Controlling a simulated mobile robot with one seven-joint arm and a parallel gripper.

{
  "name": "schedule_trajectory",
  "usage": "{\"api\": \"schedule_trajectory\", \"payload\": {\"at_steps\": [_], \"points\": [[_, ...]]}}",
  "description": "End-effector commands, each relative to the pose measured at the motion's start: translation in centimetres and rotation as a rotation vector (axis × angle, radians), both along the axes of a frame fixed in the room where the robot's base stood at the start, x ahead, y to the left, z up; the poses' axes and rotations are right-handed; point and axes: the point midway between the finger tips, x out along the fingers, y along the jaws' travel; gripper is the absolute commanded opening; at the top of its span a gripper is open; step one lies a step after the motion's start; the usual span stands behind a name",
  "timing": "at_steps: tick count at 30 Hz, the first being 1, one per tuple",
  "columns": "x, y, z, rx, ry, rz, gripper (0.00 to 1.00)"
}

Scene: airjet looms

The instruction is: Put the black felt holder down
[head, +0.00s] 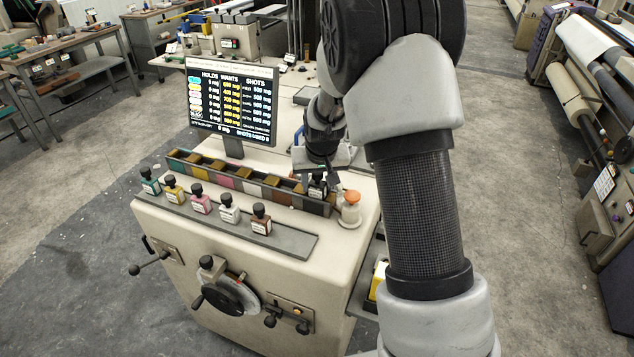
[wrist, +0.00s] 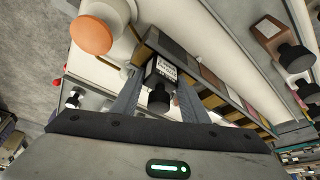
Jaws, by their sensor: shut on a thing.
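The black felt holder (wrist: 162,73) has a dark body, a white label and a round black knob. My gripper (wrist: 157,98) is shut on it, with a finger on each side in the wrist view. In the head view, my gripper (head: 320,170) points down at the right end of a long rack (head: 238,182) with coloured compartments. The holder (head: 318,187) shows small and dark under it, at the rack's end compartment. I cannot tell whether its base rests on the compartment floor; the base is hidden.
An orange-topped pale piece (head: 350,207) stands close beside the rack's right end. Several knobbed holders with labels, one brown (head: 261,219), stand on a grey ledge (head: 290,243) in front. A screen (head: 232,100) rises behind the rack. The ledge's right end is bare.

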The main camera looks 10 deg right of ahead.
Motion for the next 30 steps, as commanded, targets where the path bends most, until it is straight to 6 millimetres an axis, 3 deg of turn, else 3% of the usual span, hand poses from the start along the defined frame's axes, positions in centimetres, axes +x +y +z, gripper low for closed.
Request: {"api": "schedule_trajectory", "payload": {"at_steps": [19,20,23,30], "points": [[-0.1,0.0,-1.3,0.0,0.003,0.001,0.16],[-0.1,0.0,-1.4,-0.001,0.005,0.001,0.42],[-0.2,0.0,-1.6,-0.001,0.008,0.001,0.59],[-0.3,0.1,-1.0,0.0,0.011,0.003,0.59]]}}
